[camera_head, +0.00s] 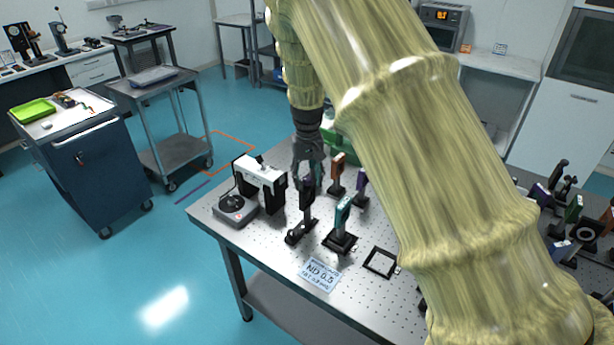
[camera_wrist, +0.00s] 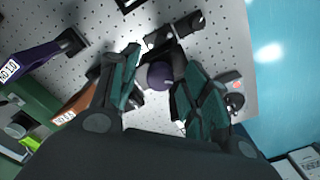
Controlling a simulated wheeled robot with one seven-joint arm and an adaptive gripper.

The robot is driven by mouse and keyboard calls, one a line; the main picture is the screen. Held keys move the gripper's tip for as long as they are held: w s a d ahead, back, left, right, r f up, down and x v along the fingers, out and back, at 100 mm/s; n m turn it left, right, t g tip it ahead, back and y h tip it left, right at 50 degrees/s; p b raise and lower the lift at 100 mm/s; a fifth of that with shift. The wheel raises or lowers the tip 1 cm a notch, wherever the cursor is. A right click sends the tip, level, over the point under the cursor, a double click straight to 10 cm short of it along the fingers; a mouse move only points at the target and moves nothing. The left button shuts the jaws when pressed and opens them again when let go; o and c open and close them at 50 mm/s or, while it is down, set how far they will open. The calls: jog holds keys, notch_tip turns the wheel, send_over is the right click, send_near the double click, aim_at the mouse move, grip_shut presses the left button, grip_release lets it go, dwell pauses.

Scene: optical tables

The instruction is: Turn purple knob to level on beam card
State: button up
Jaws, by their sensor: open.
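The purple knob (camera_wrist: 160,76) is round and dark, and shows between my fingers in the wrist view. My gripper (camera_wrist: 157,62) is open, with one finger on either side of the knob; I cannot tell whether either touches it. In the head view my gripper (camera_head: 308,160) points down over the table, just above a dark upright mount (camera_head: 306,192). The knob itself is hard to make out there. I cannot pick out a beam card for certain.
The perforated optical table (camera_head: 270,236) carries a white-and-black device (camera_head: 260,180), a grey box with a round top (camera_head: 235,209), a teal mount (camera_head: 343,216) and an orange mount (camera_head: 338,172) close by. A black square frame (camera_head: 380,262) lies at the front.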

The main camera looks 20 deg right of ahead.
grip_shut()
jog(key=shift+n, duration=0.3)
jog(key=n, duration=0.4)
jog(key=shift+n, duration=0.4)
jog(key=n, duration=0.5)
jog(key=n+p, duration=0.1)
jog(key=n, duration=0.4)
jog(key=shift+r+n, duration=0.1)
jog(key=shift+n, duration=0.3)
jog(key=n+p, duration=0.1)
jog(key=n, duration=0.4)
jog(key=shift+n, duration=0.4)
